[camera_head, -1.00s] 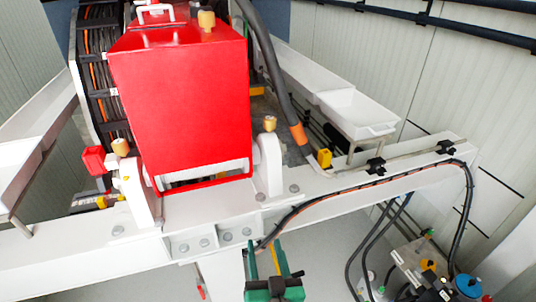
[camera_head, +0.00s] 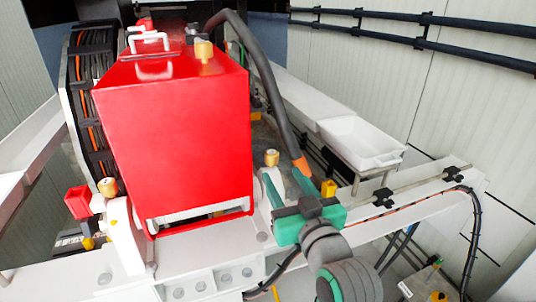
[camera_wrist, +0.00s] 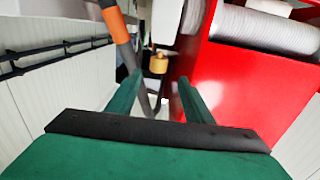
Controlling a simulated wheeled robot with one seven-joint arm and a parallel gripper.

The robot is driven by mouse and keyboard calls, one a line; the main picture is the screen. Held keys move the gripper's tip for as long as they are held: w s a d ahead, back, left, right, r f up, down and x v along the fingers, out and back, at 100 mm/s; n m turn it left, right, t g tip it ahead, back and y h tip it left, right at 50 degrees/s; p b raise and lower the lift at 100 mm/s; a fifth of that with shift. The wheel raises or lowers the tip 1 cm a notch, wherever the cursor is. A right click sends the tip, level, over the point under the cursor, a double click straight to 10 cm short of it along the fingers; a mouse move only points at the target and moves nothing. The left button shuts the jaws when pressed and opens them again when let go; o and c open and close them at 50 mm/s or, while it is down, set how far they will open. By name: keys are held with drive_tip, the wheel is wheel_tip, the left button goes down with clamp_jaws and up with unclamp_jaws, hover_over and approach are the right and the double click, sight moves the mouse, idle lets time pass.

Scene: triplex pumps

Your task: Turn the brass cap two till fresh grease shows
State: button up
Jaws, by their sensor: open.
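Three brass caps show in the head view: one on top of the red housing (camera_head: 204,50), one at its left (camera_head: 107,187), one at its lower right (camera_head: 271,158). I see no number on them. My green gripper (camera_head: 285,180) is near the right-hand cap, its fingers pointing toward it. It is open. In the wrist view a brass cap (camera_wrist: 158,63) shows in line with the gap between the fingers of my gripper (camera_wrist: 160,80), beyond their tips and apparently untouched. No grease can be made out.
The red housing (camera_head: 170,130) stands close beside the gripper. A dark hose with an orange band (camera_head: 302,165) runs down close to the fingers. A yellow block (camera_head: 329,188) sits on the white beam (camera_head: 395,212) to the right. A white tray (camera_head: 355,140) is behind.

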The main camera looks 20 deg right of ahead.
sight(274, 160)
drive_tip(key=w, duration=0.9)
drive_tip(key=shift+d, duration=0.25)
drive_tip(key=shift+w, duration=0.65)
drive_tip(key=shift+w, duration=0.15)
drive_tip(key=c, duration=0.8)
drive_tip(key=shift+a, duration=0.2)
drive_tip(key=shift+c, duration=1.2)
